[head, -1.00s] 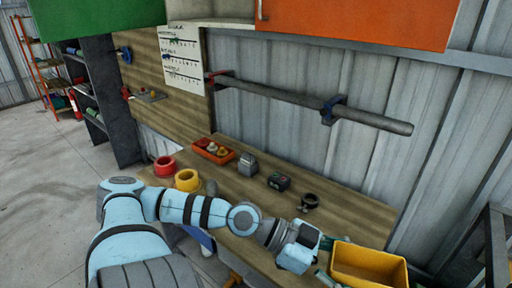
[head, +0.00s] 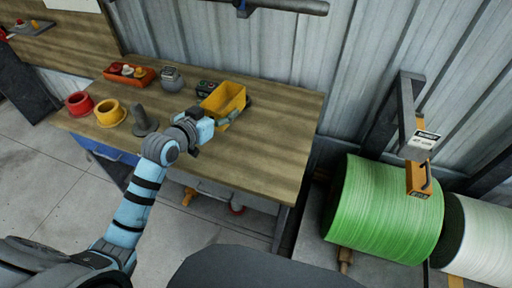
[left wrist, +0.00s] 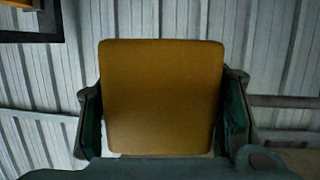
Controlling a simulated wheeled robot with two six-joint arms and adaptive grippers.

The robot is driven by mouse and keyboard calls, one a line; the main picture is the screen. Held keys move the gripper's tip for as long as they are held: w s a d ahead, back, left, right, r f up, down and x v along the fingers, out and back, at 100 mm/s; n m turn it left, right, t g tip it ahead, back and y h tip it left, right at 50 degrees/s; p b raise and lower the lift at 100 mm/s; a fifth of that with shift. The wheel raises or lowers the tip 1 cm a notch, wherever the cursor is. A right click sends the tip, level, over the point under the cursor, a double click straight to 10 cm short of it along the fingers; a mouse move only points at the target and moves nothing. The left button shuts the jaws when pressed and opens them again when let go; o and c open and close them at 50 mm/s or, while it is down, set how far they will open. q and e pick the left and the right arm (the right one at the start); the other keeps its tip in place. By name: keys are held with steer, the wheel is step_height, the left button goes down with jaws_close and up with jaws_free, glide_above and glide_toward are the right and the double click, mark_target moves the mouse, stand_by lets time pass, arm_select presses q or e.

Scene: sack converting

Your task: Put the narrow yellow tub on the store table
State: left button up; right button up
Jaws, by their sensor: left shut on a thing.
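The yellow tub (head: 224,97) is an open-topped box, seen over the right part of a wooden-topped bench (head: 275,122) in the head view. My left gripper (head: 233,115) is shut on the tub from the near side. In the left wrist view the tub's flat yellow wall (left wrist: 162,98) fills the middle, with a finger at each side. I cannot tell whether the tub's base touches the bench top. No label shows whether this bench is the store table. My right gripper is not in view.
On the bench are an orange tray (head: 130,75), a grey device (head: 171,78), a dark device (head: 206,88), a red ring (head: 79,103), a yellow ring (head: 109,112) and a grey spindle (head: 143,121). A large green roll (head: 385,212) and a white roll (head: 484,240) stand right.

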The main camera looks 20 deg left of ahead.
mark_target(234, 158)
arm_select(q)
steer(key=w+f, duration=0.1)
steer(key=w+d+f+n+y, duration=0.1)
steer(key=f+y, duration=0.1)
steer(key=shift+w+d+f+n+b, duration=0.2)
steer(key=shift+w+d+n+b, duration=0.1)
steer(key=shift+w+d+b, duration=0.1)
steer(key=f+b, duration=0.3)
steer(key=f, duration=0.6)
steer(key=f+b, duration=0.3)
steer(key=f, duration=0.6)
steer(key=shift+s+a+f+b, duration=0.1)
steer(key=shift+a+f+b, duration=0.1)
steer(key=shift+b, duration=0.15)
steer(key=shift+r, duration=0.2)
steer(key=shift+f, duration=0.1)
steer(key=o, duration=1.2)
